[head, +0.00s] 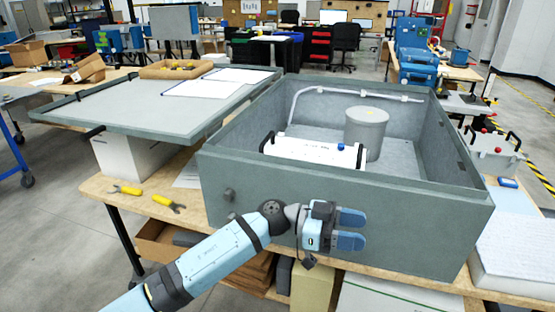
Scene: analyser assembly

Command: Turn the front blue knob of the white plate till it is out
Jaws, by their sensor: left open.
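The white plate (312,153) stands inside the grey open box (440,212), near the box's front wall. Its lower part is hidden behind that wall. My right gripper is not in view.
A grey cylinder (366,133) stands in the box behind the plate. The box's raised front wall lies between my left gripper and the plate. A grey lid panel (120,103) with papers lies at left. Yellow-handled tools (168,203) lie on the wooden table.

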